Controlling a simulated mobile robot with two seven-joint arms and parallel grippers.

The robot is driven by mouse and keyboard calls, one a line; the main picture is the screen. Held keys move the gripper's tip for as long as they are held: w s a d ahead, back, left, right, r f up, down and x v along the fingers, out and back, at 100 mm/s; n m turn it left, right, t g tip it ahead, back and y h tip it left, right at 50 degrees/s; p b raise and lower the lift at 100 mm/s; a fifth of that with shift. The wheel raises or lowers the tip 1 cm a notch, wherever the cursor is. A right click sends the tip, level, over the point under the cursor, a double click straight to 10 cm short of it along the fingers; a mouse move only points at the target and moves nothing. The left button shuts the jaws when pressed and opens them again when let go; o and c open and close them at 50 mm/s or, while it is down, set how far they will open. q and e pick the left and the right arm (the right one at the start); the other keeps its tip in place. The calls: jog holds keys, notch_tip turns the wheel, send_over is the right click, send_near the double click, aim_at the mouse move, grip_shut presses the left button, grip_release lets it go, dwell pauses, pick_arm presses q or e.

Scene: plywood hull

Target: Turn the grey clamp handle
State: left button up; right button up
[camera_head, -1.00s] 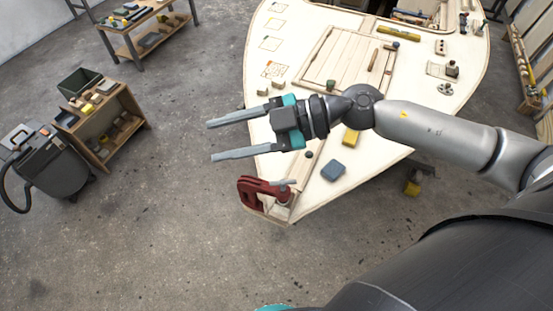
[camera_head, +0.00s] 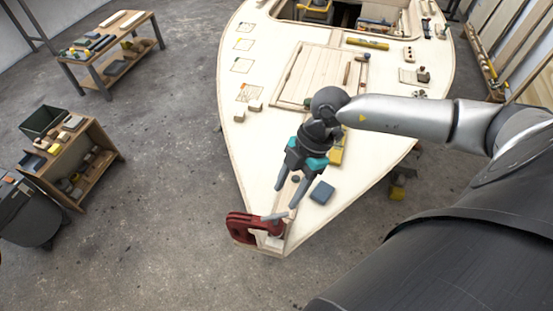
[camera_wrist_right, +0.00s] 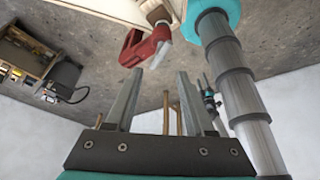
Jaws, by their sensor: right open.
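A red clamp (camera_head: 240,226) sits at the pointed near end of the pale plywood deck (camera_head: 262,170). Its short grey handle (camera_head: 273,217) sticks out at its right upper side. My right gripper (camera_head: 284,199) is open, with its two grey fingers pointing down toward the handle, just above it in the head view. I cannot tell whether a finger touches the handle. My left gripper is not in view.
A blue block (camera_head: 321,191) and a yellow block (camera_head: 336,155) lie on the deck near my right gripper. Small wooden blocks (camera_head: 254,106) lie farther left. Left of the deck is open concrete floor (camera_head: 165,210), with a wooden shelf cart (camera_head: 85,165) beyond.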

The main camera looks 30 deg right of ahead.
aim_at(275, 215)
jog(key=x, duration=0.7)
jog(key=shift+a+f, duration=0.25)
jog(key=shift+f, duration=0.1)
grip_shut()
